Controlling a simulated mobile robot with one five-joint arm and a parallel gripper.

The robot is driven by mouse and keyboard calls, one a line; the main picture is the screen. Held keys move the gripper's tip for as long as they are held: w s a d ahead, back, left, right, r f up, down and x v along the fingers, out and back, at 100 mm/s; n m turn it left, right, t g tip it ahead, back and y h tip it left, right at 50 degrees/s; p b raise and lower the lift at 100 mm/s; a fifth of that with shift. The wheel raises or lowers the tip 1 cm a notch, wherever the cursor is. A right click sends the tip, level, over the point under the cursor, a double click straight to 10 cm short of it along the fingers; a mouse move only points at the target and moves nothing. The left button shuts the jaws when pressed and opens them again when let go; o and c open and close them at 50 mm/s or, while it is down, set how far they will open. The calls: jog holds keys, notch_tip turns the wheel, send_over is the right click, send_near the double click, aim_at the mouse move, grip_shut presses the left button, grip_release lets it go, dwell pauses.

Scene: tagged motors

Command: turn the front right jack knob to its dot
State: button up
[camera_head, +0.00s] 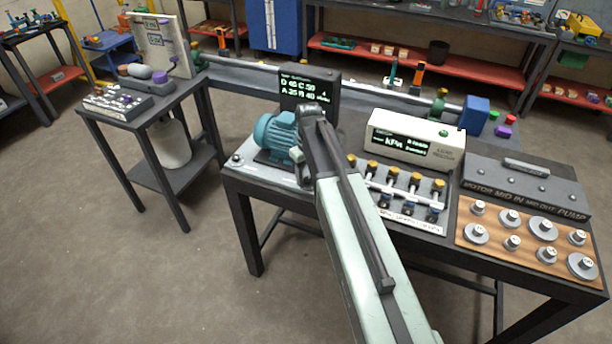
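A teal motor (276,133) sits on a dark mount over a pale base plate (258,172) at the left end of the workbench. A small dark knob (236,158) shows at the plate's left edge. The front right jack knob and its dot cannot be made out; my arm covers that side of the plate. My arm reaches up from the bottom of the picture and bends down beside the motor's right side. Only a small part of my gripper (298,156) shows there, close to the motor. Its fingertips are hidden, and I cannot tell whether it touches anything.
Behind the motor stands a dark display (309,87) with green text. To the right are a white readout box (414,139), a manifold with several yellow-capped valves (401,189), and a wooden board (522,238) with several metal weights. A side table (133,122) stands left across open floor.

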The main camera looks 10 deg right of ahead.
aim_at(308, 179)
notch_tip(308, 179, up, 8)
jog(key=p, duration=0.8)
jog(key=shift+f, duration=0.1)
jog(key=s+a+m, duration=0.1)
jog(key=s+m, duration=0.3)
jog(key=s, duration=1.1)
